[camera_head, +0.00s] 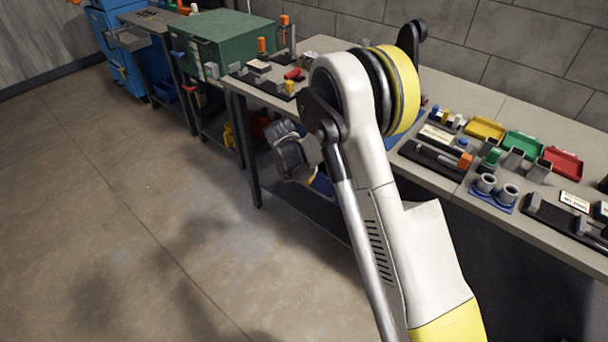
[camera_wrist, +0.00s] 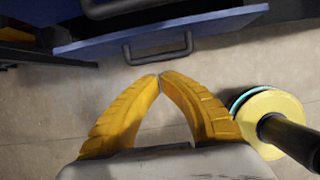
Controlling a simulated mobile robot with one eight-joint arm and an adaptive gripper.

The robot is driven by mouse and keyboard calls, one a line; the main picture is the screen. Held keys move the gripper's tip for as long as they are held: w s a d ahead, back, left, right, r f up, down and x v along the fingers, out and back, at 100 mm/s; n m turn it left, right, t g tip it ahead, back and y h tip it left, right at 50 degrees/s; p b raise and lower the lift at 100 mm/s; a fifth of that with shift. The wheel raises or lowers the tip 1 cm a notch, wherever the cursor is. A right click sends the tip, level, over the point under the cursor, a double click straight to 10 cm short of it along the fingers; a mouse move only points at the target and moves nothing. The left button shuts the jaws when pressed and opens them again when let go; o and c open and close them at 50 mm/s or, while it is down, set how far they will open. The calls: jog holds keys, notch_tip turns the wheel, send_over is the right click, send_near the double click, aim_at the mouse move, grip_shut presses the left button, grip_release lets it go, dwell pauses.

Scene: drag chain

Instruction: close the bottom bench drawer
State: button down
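In the wrist view a blue drawer front (camera_wrist: 225,24) crosses the top of the picture, with a dark bar handle (camera_wrist: 158,57) on it. It seems to stand out from the bench, but how far I cannot tell. My gripper (camera_wrist: 159,76) has two yellow fingers with their tips together and nothing between them. The tips point at the handle and appear just short of it; contact is not clear. In the head view my dark wrist (camera_head: 294,155) hangs in front of the bench (camera_head: 330,45), low beside its leg. My arm hides most of the drawer area there.
Several small parts and yellow, green and red trays (camera_head: 523,144) lie on the bench top. A green cabinet (camera_head: 225,42) and a blue cabinet (camera_head: 113,45) stand farther left. The concrete floor (camera_head: 130,200) in front of the bench is clear.

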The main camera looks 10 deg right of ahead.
aim_at(319, 182)
jog(key=b+x, duration=0.3)
jog(key=x, duration=0.6)
jog(key=shift+f+b, duration=0.15)
jog(key=shift+b, duration=0.25)
jog(key=shift+w+d+r+b, duration=0.2)
jog(key=shift+w+d+b, duration=0.4)
jog(key=shift+d, duration=0.5)
jog(key=shift+w+d+r, duration=0.15)
jog(key=shift+w+d, duration=0.3)
